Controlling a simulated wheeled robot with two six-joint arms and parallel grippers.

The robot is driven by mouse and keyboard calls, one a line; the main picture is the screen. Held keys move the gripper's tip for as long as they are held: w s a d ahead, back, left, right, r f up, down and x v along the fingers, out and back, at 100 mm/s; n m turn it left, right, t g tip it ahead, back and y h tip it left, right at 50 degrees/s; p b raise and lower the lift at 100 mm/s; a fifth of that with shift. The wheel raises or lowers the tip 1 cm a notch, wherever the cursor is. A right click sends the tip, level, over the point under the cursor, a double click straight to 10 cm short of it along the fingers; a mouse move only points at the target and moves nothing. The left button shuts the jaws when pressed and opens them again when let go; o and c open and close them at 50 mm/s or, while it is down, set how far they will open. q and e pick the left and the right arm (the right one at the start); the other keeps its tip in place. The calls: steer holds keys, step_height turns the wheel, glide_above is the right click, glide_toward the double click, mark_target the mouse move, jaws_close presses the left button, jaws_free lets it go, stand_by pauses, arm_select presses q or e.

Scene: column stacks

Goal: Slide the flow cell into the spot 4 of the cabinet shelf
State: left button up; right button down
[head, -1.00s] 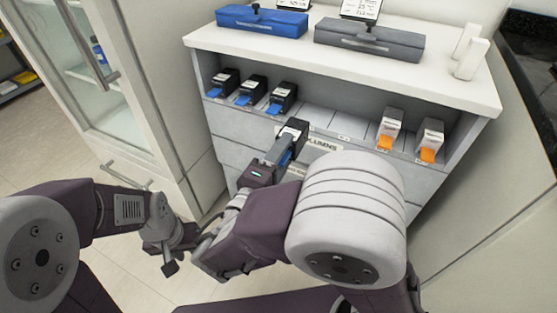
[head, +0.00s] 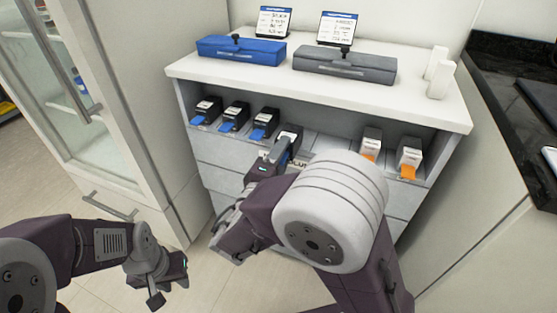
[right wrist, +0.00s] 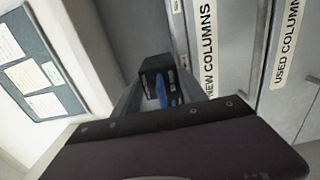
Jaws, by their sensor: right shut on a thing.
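The flow cell (head: 291,134) is a black box with a pale label and a blue front. My right gripper (head: 280,149) is shut on it, and the right wrist view shows the box (right wrist: 153,66) between the fingers. In the head view it overlaps the front edge of the cabinet shelf (head: 325,146), just right of the third black-and-blue box (head: 264,123). I cannot tell whether it touches the shelf floor. My left gripper (head: 176,276) is low at the left, away from the cabinet; its fingers are unclear.
Two more black-and-blue boxes (head: 234,115) (head: 206,109) stand left on the shelf. Two white-and-orange boxes (head: 370,142) (head: 409,157) stand right, with bare shelf between. A blue case (head: 240,49) and a grey case (head: 343,65) lie on top. A glass-door cabinet (head: 75,80) stands left.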

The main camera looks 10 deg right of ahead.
steer(key=shift+p+x, duration=0.4)
steer(key=shift+x, duration=1.8)
steer(key=shift+s+f+b, duration=0.1)
steer(key=shift+f+b, duration=0.3)
steer(key=shift+b, duration=0.35)
steer(key=c, duration=0.6)
jaws_free()
steer(key=shift+o, duration=0.2)
steer(key=shift+s+a, duration=0.35)
steer(key=shift+s, duration=0.05)
steer(key=p+v, duration=0.2)
steer(key=v, duration=0.6)
